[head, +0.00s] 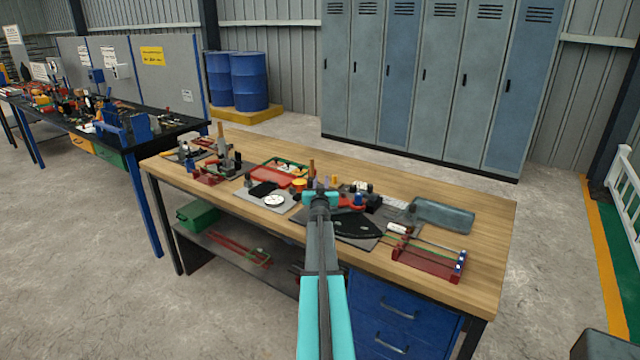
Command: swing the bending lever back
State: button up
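My arm reaches away from me over the wooden workbench (445,200), and my gripper (319,196) is above its middle. The finger opening is too small and covered to tell. An upright brown handle (311,168) shows just beyond my gripper; it may be the bending lever. Whether the gripper touches it cannot be told. A dark plate (358,227) lies to the right of the gripper, with a small red and blue part (357,201) behind it. Another dark device (227,160) with an upright brown handle stands at the bench's left end.
A red tray (270,174), a grey board with a white disc (274,200), a grey-green tray (442,216) and a red rack with thin rods (430,262) crowd the bench. Blue drawers (390,310) sit below.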

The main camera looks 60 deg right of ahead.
grip_shut()
jog(key=shift+w+r+p, duration=0.1)
jog(key=shift+p, duration=0.3)
